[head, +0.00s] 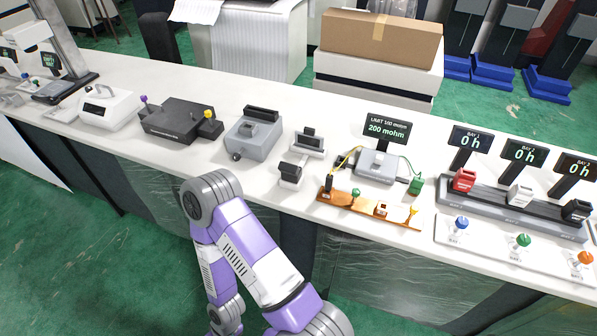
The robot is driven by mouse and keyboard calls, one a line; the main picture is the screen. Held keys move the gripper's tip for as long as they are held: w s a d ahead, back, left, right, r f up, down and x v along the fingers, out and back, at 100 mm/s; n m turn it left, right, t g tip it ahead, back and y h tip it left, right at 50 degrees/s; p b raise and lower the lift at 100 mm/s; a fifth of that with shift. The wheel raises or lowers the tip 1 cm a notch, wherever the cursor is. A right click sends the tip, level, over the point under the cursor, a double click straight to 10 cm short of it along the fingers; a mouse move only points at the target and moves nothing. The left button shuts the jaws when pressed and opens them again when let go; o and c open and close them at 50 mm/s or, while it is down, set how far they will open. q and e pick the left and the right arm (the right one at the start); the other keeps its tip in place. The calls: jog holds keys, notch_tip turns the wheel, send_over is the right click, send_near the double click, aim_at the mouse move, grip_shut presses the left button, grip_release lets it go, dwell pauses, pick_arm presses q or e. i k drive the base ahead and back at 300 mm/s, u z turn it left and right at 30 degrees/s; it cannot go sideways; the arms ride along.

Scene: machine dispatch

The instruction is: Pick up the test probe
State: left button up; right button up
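A bench tester (378,166) with a screen (388,130) reading "LIMIT 100 mohm" and "200 mohm" stands on the bench right of centre. A yellow lead runs from it to a small dark probe-like piece (329,183) at its left, by the end of a copper-coloured bar (360,208). A purple and grey arm of mine is bent in front of the bench, but neither gripper shows.
To the right is a battery rack (512,207) and a panel of coloured knobs (510,243). Left are a grey device (253,137) and a black box (180,120). Bare bench top lies behind the tester.

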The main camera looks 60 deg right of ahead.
aim_at(330, 180)
jog(key=i, duration=1.05)
jog(key=z, duration=2.2)
